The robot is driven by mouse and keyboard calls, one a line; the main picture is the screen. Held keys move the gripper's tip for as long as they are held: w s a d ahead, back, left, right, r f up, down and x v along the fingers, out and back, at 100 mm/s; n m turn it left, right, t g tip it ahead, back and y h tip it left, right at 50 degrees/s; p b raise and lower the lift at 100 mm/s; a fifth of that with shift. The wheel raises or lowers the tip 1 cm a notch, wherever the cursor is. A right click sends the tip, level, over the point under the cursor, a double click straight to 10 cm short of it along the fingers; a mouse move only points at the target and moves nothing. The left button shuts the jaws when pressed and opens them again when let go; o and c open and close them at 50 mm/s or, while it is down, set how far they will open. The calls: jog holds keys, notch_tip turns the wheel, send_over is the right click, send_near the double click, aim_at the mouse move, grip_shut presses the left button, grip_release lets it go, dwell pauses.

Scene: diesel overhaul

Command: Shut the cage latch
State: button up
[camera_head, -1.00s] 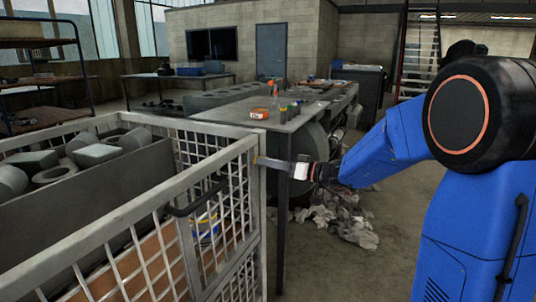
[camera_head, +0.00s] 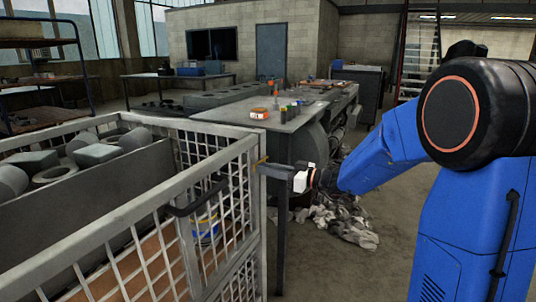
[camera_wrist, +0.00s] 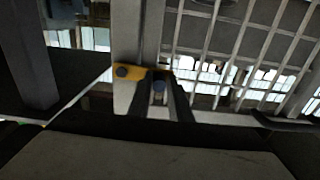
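The cage (camera_head: 262,225) is a grey metal mesh cage at the left of the head view, and its mesh side also shows in the wrist view (camera_wrist: 245,25). A yellow latch piece (camera_wrist: 127,72) with a dark bolt head sits on the cage's corner post; a bit of it shows in the head view (camera_head: 262,161). My gripper (camera_head: 262,169) is at this post, just by the latch. In the wrist view its two dark fingers (camera_wrist: 159,74) stand apart on either side of a small blue-grey knob. Whether they touch or squeeze it is unclear.
Grey metal parts (camera_head: 95,154) lie in the cage. A workbench (camera_head: 225,113) with an orange item (camera_head: 259,113) and small bottles stands right behind my gripper. Crumpled rags (camera_head: 350,225) lie on the floor. The floor at lower centre is clear.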

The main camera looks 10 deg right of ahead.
jog(key=shift+w+r, duration=0.1)
jog(key=shift+w, duration=0.05)
jog(key=shift+o, duration=0.9)
jog(key=shift+d, duration=0.15)
jog(key=v, duration=0.6)
jog(key=shift+s+d, duration=0.25)
jog(key=shift+s, duration=0.1)
